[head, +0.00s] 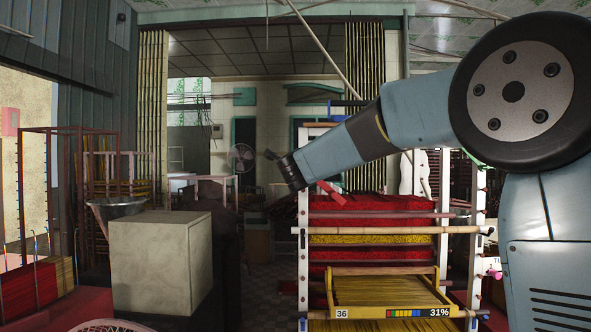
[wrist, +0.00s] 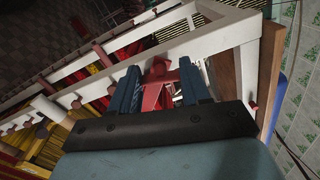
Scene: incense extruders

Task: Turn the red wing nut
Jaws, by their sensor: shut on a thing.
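The red wing nut (wrist: 155,76) shows in the wrist view as a red piece between the two blue fingers of my gripper (wrist: 160,68). The fingers stand on either side of it and are shut on it. Part of its lower end is hidden by the dark gripper body, and its exact turn angle is hard to tell.
A white frame (wrist: 175,48) runs close around the fingers, with a wooden panel (wrist: 270,70) to the right. The rack holds red bundles (head: 370,220) and a yellow tray (head: 390,292). A pale box (head: 160,262) stands at left.

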